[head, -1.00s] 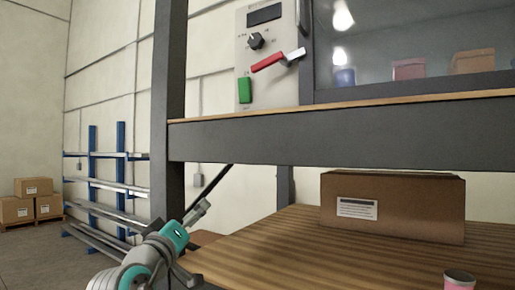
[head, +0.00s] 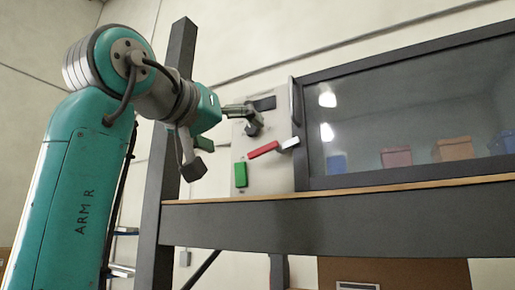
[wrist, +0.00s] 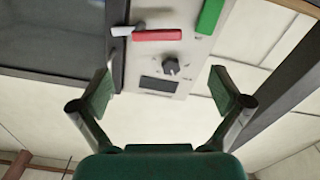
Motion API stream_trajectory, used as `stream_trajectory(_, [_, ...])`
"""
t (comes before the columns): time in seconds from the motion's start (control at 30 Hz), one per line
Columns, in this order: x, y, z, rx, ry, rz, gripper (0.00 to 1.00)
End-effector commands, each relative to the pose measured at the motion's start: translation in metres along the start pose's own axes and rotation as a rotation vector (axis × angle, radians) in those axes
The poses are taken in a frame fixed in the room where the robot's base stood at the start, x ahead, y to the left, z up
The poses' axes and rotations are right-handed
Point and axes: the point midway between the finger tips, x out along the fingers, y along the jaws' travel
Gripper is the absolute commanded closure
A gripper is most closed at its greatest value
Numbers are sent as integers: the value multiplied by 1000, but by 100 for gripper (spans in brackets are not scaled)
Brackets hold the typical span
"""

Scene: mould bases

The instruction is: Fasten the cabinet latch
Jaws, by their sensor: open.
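The latch has a red handle (head: 263,150) with a pale metal end (head: 289,144) at its right, reaching toward the cabinet door frame. It sits on a light control panel (head: 272,178) left of the glass door (head: 400,130). The handle slopes slightly up to the right. My gripper (head: 224,148) is open and empty, up and left of the handle. In the wrist view the red handle (wrist: 157,35) and pale end (wrist: 122,30) lie beyond the spread fingers of my gripper (wrist: 160,90), apart from them. Whether the end engages the door cannot be told.
A dark knob (wrist: 171,66), a display (wrist: 158,84) and a green block (head: 240,174) are on the panel near the handle. A vertical door bar (head: 296,105) stands to its right. A dark post (head: 167,190) stands left of the panel, and a shelf edge (head: 340,192) runs below.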

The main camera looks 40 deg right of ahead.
Motion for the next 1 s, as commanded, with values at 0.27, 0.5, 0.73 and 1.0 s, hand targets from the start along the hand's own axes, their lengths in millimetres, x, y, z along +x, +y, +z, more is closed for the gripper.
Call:
stream_trajectory(0.27, [19, 6, -2, 6, -10, 6, 0])
stream_trajectory(0.5, [61, 7, -1, 6, -10, 7, 0])
stream_trajectory(0.73, [94, 6, -1, 5, -9, 4, 0])
stream_trajectory(1.0, [107, 6, -1, 6, -8, 2, 0])
